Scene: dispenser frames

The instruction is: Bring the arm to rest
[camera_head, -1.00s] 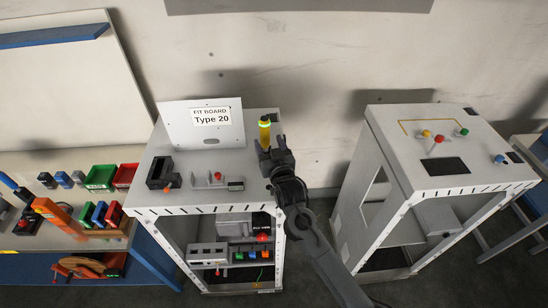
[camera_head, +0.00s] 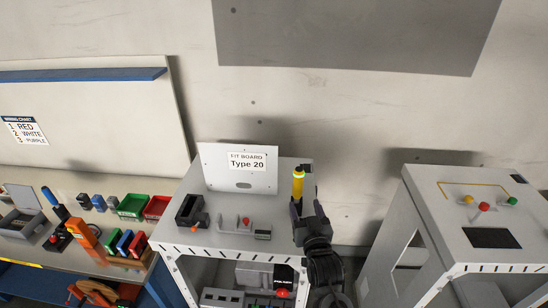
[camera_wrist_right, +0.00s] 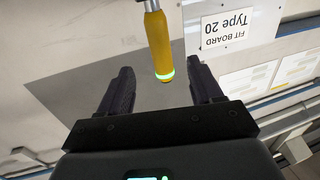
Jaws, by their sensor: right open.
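My right arm comes up from the bottom in the head view, and its dark gripper (camera_head: 302,205) is over the right rear corner of the middle cabinet's top. A yellow cylinder (camera_head: 298,184) with a glowing green band shows right at the gripper. In the right wrist view the gripper (camera_wrist_right: 160,66) has its two fingers spread wide apart. The yellow cylinder (camera_wrist_right: 160,42), on a thin shaft, shows between and beyond the fingertips, with clear gaps on both sides and no visible contact. Its distance from the fingers is hard to tell. My left gripper is not in view.
The middle cabinet (camera_head: 215,241) carries a "Type 20" fit board (camera_head: 215,165) and a black holder (camera_head: 191,212). A workbench with green (camera_head: 133,206) and red bins stands left. Another cabinet (camera_head: 440,220) with coloured knobs stands right, with a gap between.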

